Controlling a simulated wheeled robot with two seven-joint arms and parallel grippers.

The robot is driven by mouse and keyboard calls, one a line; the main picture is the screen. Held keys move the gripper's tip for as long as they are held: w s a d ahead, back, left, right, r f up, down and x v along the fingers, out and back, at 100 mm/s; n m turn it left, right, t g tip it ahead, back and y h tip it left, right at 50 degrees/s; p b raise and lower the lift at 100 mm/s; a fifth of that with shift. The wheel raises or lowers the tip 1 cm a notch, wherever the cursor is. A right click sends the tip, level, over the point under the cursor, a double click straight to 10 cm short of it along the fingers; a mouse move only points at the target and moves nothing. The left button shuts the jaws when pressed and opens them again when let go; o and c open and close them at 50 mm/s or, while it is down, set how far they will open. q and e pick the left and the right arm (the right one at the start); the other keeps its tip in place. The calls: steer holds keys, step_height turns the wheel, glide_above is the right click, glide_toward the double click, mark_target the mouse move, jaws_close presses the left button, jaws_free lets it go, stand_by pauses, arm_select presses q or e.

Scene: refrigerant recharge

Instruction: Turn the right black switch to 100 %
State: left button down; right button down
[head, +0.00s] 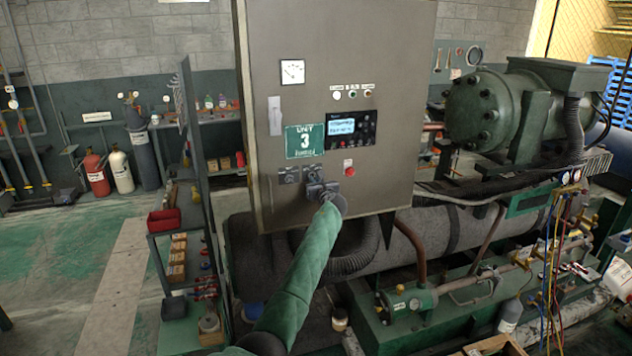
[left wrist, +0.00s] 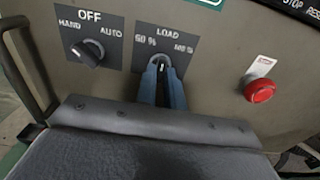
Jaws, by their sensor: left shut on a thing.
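The right black switch (left wrist: 160,61) sits under the word LOAD, between a 50 % mark on the left and a 100 % mark on the right. My left gripper (left wrist: 163,78) is shut on its knob, with the blue fingers covering most of it. I cannot clearly tell which way its pointer faces. In the head view, the left gripper (head: 322,190) is at the lower part of the grey cabinet (head: 390,90) and hides the knob. The left black switch (left wrist: 88,52), marked HAND, OFF and AUTO, stands to the left, untouched. My right gripper is not in view.
A red button (left wrist: 259,90) sticks out to the right of the switch; it also shows in the head view (head: 349,171). A control display (head: 342,127) sits above. Pipes and a green compressor (head: 490,110) lie right of the cabinet, a shelf rack (head: 180,260) left.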

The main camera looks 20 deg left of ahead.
arm_select(q)
steer(key=m, duration=0.4)
steer(key=shift+m, duration=0.3)
steer(key=shift+a, duration=0.1)
steer(key=m, duration=0.3)
steer(key=c, duration=1.6)
jaws_free()
steer(key=shift+s, duration=0.1)
steer(key=shift+v, duration=4.5)
